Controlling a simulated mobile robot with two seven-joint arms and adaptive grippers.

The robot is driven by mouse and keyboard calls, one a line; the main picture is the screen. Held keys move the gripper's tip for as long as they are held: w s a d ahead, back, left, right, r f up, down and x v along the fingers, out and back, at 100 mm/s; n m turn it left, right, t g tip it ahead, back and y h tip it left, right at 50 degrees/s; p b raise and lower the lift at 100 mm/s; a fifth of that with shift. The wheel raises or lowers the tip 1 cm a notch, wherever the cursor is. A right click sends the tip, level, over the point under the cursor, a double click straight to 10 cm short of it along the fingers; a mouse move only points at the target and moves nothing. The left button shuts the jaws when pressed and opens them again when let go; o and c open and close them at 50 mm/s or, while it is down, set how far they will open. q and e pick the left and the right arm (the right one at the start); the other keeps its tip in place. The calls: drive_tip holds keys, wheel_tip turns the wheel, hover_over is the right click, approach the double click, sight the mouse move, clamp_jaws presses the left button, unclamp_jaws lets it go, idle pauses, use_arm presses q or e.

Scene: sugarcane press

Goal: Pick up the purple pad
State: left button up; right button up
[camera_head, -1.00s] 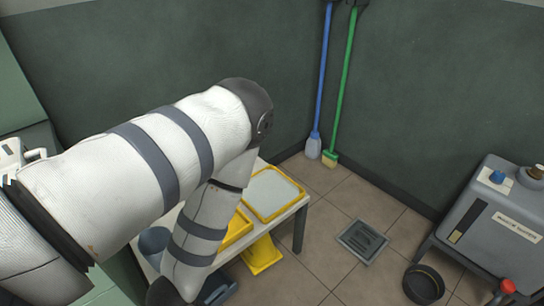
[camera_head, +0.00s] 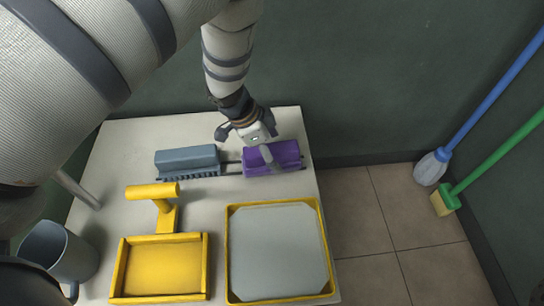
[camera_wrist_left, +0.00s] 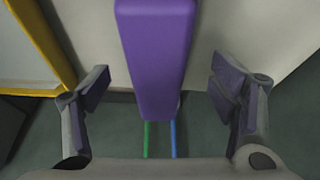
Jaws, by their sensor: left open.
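The purple pad (camera_head: 285,153) lies at the back right of the white table, next to a similar grey-blue one. My left gripper (camera_head: 250,135) is over the purple pad and partly hides it in the head view. In the left wrist view, the purple pad (camera_wrist_left: 155,45) runs down between the spread fingers of my left gripper (camera_wrist_left: 160,92). The gripper is open, with clear gaps between the pad and both fingers. My right gripper is not in view.
The grey-blue pad (camera_head: 187,160) lies just left of the purple one. A yellow-rimmed tray (camera_head: 322,245), a yellow tray (camera_head: 205,265), a yellow T-shaped tool (camera_head: 152,191) and a grey mug (camera_head: 75,255) are nearer. Blue (camera_head: 490,100) and green (camera_head: 500,155) brushes stand right.

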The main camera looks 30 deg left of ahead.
sight(277, 156)
use_arm(q)
drive_tip(key=shift+x, duration=1.1)
drive_tip(key=shift+d+f+b, duration=0.2)
drive_tip(key=shift+f+b, duration=0.15)
drive_tip(key=shift+f, duration=0.1)
drive_tip(key=shift+c, duration=0.3)
drive_tip(key=c, duration=1.2)
drive_tip(key=shift+c, duration=0.2)
drive_tip(key=shift+r, duration=0.1)
